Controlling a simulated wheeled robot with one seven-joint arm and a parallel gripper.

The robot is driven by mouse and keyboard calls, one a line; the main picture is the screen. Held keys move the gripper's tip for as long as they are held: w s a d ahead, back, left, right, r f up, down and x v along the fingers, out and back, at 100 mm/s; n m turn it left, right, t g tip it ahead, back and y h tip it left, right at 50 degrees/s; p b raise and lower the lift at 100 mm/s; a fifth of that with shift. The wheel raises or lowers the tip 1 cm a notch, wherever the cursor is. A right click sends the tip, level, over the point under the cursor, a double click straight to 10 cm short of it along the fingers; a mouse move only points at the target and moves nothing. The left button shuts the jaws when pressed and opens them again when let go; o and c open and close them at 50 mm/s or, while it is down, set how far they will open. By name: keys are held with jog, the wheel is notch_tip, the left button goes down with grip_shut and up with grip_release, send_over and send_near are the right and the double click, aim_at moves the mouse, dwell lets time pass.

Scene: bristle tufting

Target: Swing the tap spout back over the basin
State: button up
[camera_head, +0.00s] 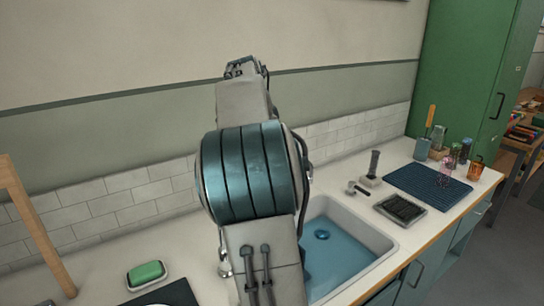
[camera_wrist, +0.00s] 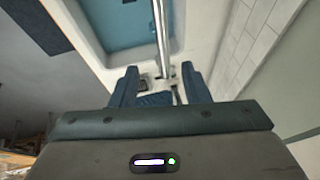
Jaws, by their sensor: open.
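In the wrist view the chrome tap spout (camera_wrist: 161,35) is a long bright tube running down from the top edge. Its lower part lies in line with the gap between my fingers; I cannot tell whether either finger touches it. My gripper (camera_wrist: 159,80) is open, with a dark blue finger on each side. The basin (camera_wrist: 92,48), white-rimmed with a blue inside, lies behind the spout there. In the head view the basin (camera_head: 382,247) is right of my arm, which hides my gripper and most of the tap. A small chrome piece (camera_head: 224,264) shows left of my arm.
A green soap bar (camera_head: 146,272) sits in a dish at left, near a wooden post (camera_head: 38,228). Right of the basin are a dark brush-like block (camera_head: 401,209), a blue ribbed mat (camera_head: 420,183) and several jars. A tiled wall (camera_head: 340,132) runs behind.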

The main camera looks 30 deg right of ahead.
jog(key=shift+v, duration=1.2)
jog(key=s+a+f+n+y, duration=0.2)
jog(key=s+a+f+n, duration=0.7)
jog(key=s+a, duration=0.3)
jog(key=s+a+f+n+t+y, duration=0.1)
jog(key=s+a+f+n+y, duration=0.1)
jog(key=s+a+f+n, duration=0.7)
jog(key=s+a, duration=0.4)
jog(key=shift+n+y, duration=0.3)
jog(key=shift+n, duration=0.1)
jog(key=shift+s+a+f, duration=0.1)
